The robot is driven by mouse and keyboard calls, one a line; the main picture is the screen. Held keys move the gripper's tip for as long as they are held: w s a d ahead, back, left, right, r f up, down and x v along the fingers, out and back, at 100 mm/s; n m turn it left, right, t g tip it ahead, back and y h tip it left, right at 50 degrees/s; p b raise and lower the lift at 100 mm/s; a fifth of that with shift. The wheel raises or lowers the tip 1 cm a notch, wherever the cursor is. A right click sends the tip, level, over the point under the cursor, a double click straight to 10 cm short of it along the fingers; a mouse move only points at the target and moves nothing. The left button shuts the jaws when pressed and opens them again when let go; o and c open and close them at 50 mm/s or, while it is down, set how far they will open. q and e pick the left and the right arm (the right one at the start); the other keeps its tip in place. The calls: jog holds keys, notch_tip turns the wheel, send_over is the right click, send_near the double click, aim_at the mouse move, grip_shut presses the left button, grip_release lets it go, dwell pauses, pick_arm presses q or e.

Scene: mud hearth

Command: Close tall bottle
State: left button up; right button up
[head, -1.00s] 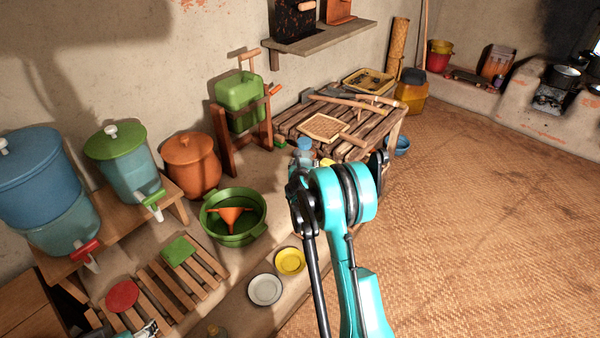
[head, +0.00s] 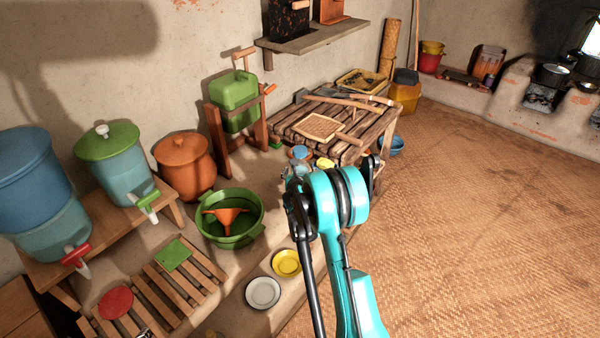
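A blue-topped, clear-bodied item (head: 300,153), which may be the tall bottle, stands just behind my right wrist. Its lower part is hidden, so I cannot tell whether the blue top is a seated cap. A small yellow item (head: 325,163) shows right of it, also partly covered. My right gripper (head: 296,182) is at the end of the teal arm, close to the blue-topped item in the picture. Its fingers are mostly hidden by the wrist, so its opening and any contact are unclear. My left gripper is not in view.
A slatted wooden table (head: 345,136) with tools stands behind the wrist. The woven floor mat (head: 480,220) at right is clear.

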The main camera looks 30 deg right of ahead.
jog(key=shift+r, duration=0.25)
jog(key=shift+s+a+r+p, duration=0.15)
jog(key=shift+s+a+p, duration=0.1)
jog(key=shift+p, duration=0.1)
jog(key=p+v, duration=0.2)
jog(key=v, duration=0.9)
jog(key=shift+s+p, duration=0.2)
jog(key=shift+p, duration=0.15)
